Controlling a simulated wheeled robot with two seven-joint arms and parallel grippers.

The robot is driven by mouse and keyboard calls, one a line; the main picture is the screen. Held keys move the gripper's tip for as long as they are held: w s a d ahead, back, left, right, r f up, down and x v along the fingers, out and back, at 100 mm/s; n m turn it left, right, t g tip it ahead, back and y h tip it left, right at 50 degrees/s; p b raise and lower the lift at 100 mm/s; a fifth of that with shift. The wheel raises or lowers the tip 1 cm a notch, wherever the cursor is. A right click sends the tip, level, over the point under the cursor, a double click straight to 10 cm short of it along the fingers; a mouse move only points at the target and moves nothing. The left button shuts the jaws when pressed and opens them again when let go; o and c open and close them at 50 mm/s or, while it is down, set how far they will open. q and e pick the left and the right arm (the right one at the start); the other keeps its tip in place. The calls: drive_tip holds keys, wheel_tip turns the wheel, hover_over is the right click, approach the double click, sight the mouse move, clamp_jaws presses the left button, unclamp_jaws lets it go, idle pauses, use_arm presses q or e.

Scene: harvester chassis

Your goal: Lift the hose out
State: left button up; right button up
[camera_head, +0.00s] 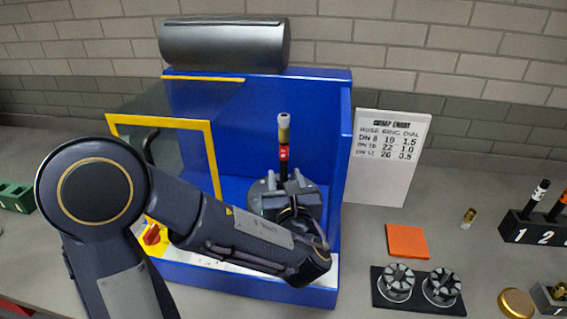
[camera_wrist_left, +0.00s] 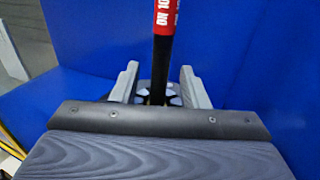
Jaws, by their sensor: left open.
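The hose (camera_head: 283,153) stands upright in the blue machine (camera_head: 346,130), black with a red printed band and a pale metal fitting on its top end. Its lower end sits in the round grey crimping head (camera_head: 258,190), mostly hidden by my left arm. My left gripper (camera_head: 286,190) is at the hose's lower part, inside the machine. In the left wrist view, the open left gripper (camera_wrist_left: 160,84) has one finger on each side of the hose (camera_wrist_left: 163,52), with gaps showing. Dark die segments (camera_wrist_left: 172,98) show behind the hose's lower part. My right gripper is not in view.
A yellow-framed clear door (camera_head: 214,160) stands at the machine's left. A dark cylinder (camera_head: 224,43) lies on top. To the right are a chart (camera_head: 383,180), an orange pad (camera_head: 407,241), two die sets on a tray (camera_head: 416,304), a small brass fitting (camera_head: 468,218) and a numbered rack (camera_head: 520,229).

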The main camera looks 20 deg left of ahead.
use_arm(q)
drive_tip(key=shift+x, duration=1.15)
clamp_jaws()
drive_tip(key=shift+r, duration=0.15)
